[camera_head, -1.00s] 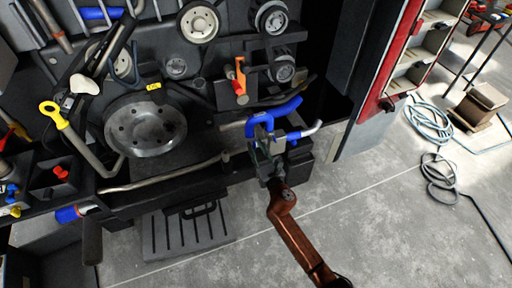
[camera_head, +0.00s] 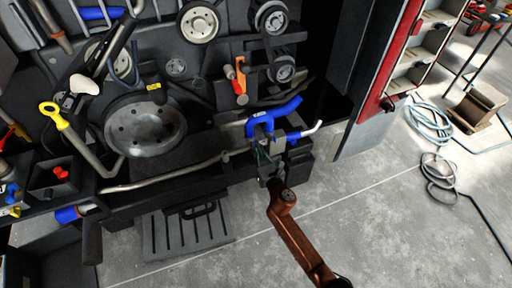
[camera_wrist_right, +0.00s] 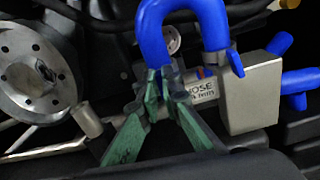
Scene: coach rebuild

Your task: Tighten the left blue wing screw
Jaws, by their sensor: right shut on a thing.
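My right gripper (camera_head: 262,158) comes up from below to the blue bent hose (camera_head: 260,122) at the engine's lower right. In the right wrist view, the green fingers of my right gripper (camera_wrist_right: 166,84) are closed together at the lower left end of the blue hose (camera_wrist_right: 183,22). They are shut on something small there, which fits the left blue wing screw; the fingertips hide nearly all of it. Another blue wing screw (camera_wrist_right: 236,62) sticks up to the right, beside the grey metal block (camera_wrist_right: 252,95). My left gripper is not in view.
A large round pulley (camera_head: 146,128) and an orange-handled tool (camera_head: 241,76) are to the left. A red cabinet (camera_head: 392,50) stands right.

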